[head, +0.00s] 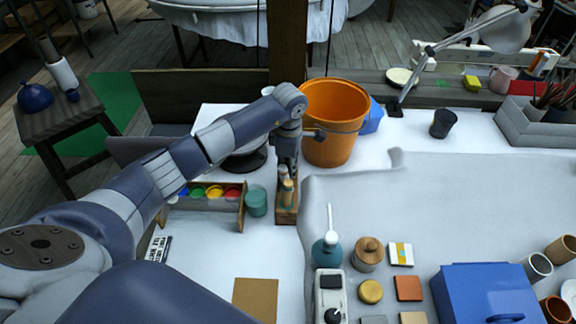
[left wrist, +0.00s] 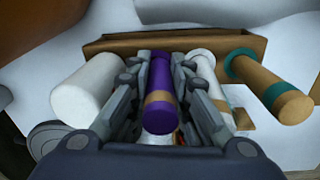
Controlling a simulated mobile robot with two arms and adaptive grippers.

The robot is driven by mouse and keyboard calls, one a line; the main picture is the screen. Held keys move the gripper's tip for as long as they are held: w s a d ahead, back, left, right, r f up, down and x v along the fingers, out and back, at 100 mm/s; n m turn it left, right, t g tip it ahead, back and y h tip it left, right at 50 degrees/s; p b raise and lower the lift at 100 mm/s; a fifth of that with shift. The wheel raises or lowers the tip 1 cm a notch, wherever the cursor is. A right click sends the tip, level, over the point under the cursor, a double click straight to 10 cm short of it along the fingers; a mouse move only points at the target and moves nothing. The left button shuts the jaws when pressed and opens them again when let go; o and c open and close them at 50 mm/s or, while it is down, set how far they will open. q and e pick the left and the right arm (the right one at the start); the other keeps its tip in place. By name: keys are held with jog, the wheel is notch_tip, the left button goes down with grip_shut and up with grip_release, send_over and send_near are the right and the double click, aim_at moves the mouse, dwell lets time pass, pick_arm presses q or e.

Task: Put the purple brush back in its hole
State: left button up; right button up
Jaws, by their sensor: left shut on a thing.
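My left gripper (head: 288,160) is over the wooden brush holder (head: 286,216) on the white table. In the left wrist view, the left gripper (left wrist: 162,110) is shut on the purple brush (left wrist: 160,85), which has a tan band. The holder's brown edge (left wrist: 110,43) lies just beyond the fingers. A thick white handle (left wrist: 85,90) is left of the brush, another white handle (left wrist: 205,70) is close on the right, and a tan handle with teal bands (left wrist: 270,88) is further right. The purple brush's lower end and its hole are hidden. My right gripper is not in view.
An orange bucket (head: 333,120) stands close behind and right of the holder. A teal cup (head: 256,201) and a tray of paint pots (head: 205,202) are at its left.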

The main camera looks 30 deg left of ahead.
pick_arm(q)
jog(key=o, duration=0.9)
jog(key=shift+o, duration=0.2)
jog(key=r, duration=1.2)
jog(key=shift+s+d, duration=0.25)
jog(key=shift+s, duration=0.15)
